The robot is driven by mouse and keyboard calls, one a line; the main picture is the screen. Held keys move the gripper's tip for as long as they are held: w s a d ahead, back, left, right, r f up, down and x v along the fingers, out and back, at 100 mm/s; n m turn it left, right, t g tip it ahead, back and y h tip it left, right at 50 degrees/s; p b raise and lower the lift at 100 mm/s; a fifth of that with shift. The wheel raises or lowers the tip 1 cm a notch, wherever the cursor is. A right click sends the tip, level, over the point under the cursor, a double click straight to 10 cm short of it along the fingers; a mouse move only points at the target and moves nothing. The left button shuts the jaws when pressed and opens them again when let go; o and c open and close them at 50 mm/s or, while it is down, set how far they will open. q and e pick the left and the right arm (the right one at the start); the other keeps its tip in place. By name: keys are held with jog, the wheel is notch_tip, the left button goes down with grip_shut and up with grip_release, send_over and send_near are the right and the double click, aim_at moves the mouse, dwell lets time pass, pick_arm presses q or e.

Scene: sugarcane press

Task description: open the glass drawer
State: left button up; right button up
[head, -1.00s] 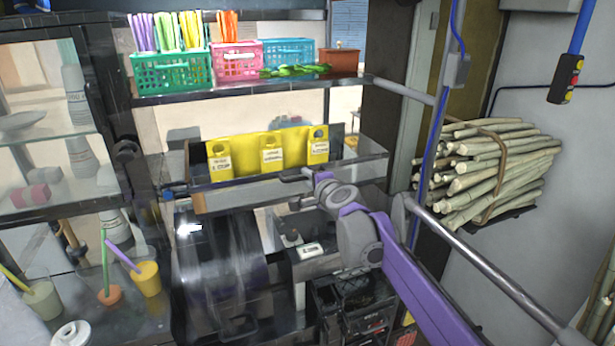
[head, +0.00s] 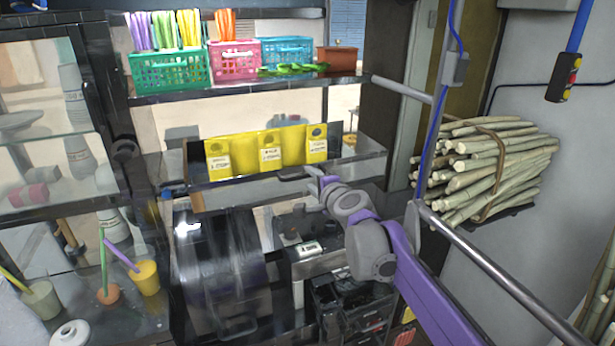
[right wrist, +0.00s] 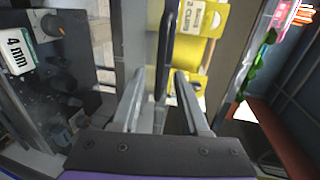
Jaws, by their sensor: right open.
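The glass drawer (head: 235,195) sits under the shelf in the middle of the head view, with a grey see-through front. A yellow holder (head: 265,150) with labelled sections stands in it. A dark bar handle (head: 292,177) is on the drawer's front. My right gripper (head: 318,173) is at the front of the drawer, close to the handle's right end. In the right wrist view, my right gripper (right wrist: 159,76) is open, and the dark handle (right wrist: 168,40) runs between its two fingers without visible contact. My left gripper is not in view.
A black-and-metal press (head: 220,265) stands below the drawer. Cups (head: 147,277) with straws stand on the left counter. Baskets (head: 170,70) fill the shelf above. A metal rail (head: 490,265) and a blue-wrapped post (head: 438,120) are near my right arm, with stacked canes (head: 495,165) behind.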

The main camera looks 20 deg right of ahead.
jog(key=v, duration=0.7)
jog(key=s+a+f+n+g+y, duration=0.1)
jog(key=s+a+f+n+g, duration=0.2)
jog(key=s+a+f+n, duration=0.4)
jog(key=s+a+f+n+g+y, duration=0.1)
jog(key=s+a+f+n+g, duration=0.2)
jog(key=s+f, duration=0.5)
jog(key=s+d+f+n+g+h, duration=0.2)
jog(key=s+f+n, duration=0.5)
jog(key=s+f, duration=0.5)
jog(key=shift+s+d+f+n+g+h, duration=0.15)
jog(key=shift+s+d+n+g+h, duration=0.25)
jog(key=shift+s+g, duration=0.5)
